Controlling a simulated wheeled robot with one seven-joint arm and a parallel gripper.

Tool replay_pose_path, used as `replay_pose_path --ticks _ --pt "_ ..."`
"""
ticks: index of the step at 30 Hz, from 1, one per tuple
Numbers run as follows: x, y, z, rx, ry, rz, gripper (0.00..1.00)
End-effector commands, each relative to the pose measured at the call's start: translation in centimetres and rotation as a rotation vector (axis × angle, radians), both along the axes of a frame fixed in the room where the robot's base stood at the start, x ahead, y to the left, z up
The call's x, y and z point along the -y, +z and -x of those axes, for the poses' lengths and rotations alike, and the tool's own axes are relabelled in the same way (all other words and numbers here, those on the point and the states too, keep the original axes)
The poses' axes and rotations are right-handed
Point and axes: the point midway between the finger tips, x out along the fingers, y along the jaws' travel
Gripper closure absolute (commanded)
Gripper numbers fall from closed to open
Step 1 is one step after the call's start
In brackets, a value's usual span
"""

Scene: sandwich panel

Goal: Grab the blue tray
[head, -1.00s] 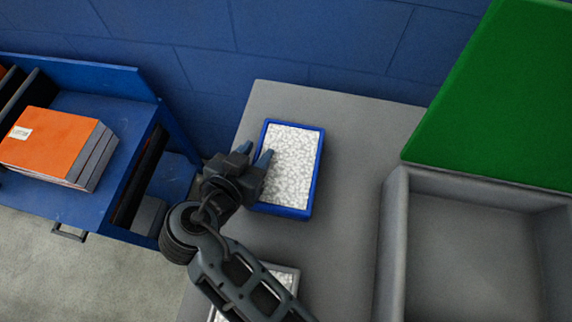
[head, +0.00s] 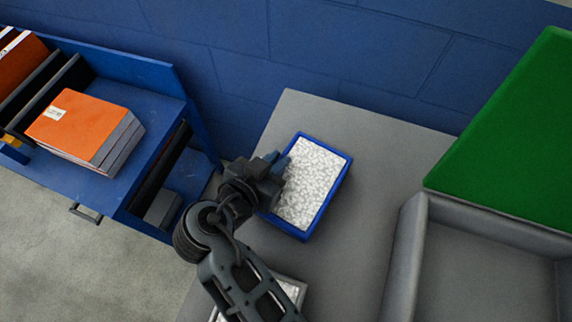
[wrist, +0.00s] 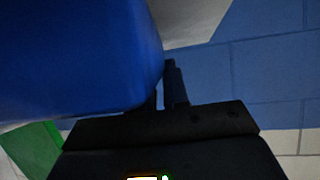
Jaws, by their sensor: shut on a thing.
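The blue tray (head: 330,208), filled with white, pebble-like pieces, rests on the grey bench top. My gripper (head: 276,163) comes in from the left and is shut on the tray's left wall near its upper part. The hand hides part of that left side. In the wrist view the blue tray (wrist: 80,60) fills the upper left as a dark blue surface. The gripper fingers (wrist: 165,90) are close together at its right edge, and the grip itself is partly hidden.
A second tray (head: 298,291) with white contents lies below, partly hidden by my arm. A grey open box (head: 405,255) with a green lid (head: 510,135) stands at right. A blue cart (head: 155,95) with orange-topped books (head: 80,128) is at left. A blue wall is behind.

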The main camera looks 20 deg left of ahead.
Motion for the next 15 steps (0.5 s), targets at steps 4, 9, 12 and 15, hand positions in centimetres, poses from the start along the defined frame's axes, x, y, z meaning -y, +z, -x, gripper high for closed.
replay_pose_path --ticks 4,9,12,15 --pt "0.0 0.4 0.0 0.001 0.0 -0.002 1.0" --pt "0.0 1.3 0.0 0.002 0.0 -0.003 1.0" --pt "0.0 2.1 0.0 0.001 0.0 -0.002 1.0" --pt "-0.1 2.8 0.0 0.002 0.0 -0.003 1.0"
